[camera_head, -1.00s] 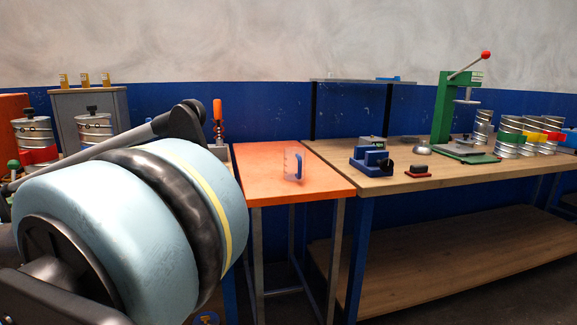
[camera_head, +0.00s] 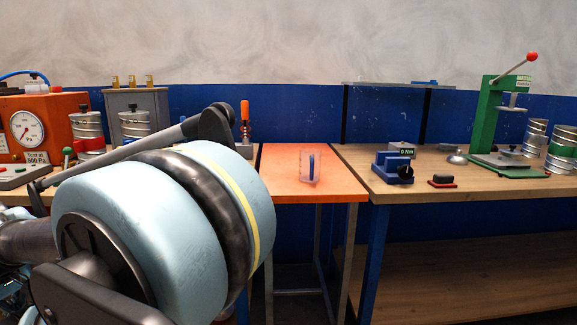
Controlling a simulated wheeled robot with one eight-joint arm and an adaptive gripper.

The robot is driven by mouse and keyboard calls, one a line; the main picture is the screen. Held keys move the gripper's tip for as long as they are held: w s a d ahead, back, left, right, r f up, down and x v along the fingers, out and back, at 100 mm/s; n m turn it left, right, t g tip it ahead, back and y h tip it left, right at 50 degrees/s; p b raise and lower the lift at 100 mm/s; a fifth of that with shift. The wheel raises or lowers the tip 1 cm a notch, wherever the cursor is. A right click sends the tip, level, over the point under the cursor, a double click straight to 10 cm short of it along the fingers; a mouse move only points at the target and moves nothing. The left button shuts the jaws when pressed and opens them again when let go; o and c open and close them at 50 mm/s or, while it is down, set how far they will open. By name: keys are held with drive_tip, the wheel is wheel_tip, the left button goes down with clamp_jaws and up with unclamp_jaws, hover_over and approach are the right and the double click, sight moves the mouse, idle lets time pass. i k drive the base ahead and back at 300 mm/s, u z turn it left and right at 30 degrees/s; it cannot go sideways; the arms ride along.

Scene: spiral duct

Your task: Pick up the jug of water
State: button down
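The jug (camera_head: 307,168) is a small clear vessel with a blue upright handle. It stands upright on the orange tabletop (camera_head: 284,187) near the middle of the head view. Whether water is inside is too small to tell. My gripper does not show in this view. A large light-blue and black part of my arm fills the lower left and covers the left part of the orange table. Nothing is seen touching the jug.
A wooden workbench (camera_head: 470,190) adjoins on the right, with a blue device (camera_head: 393,167), a small black-and-red block (camera_head: 441,181) and a green press (camera_head: 490,120). An orange gauge box (camera_head: 45,125) stands at left. The orange tabletop around the jug is clear.

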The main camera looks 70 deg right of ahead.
sight(309, 157)
drive_tip(key=u, duration=1.25)
drive_tip(key=i, duration=0.75)
drive_tip(key=z, duration=4.3)
drive_tip(key=i, duration=0.2)
drive_tip(key=z, duration=0.35)
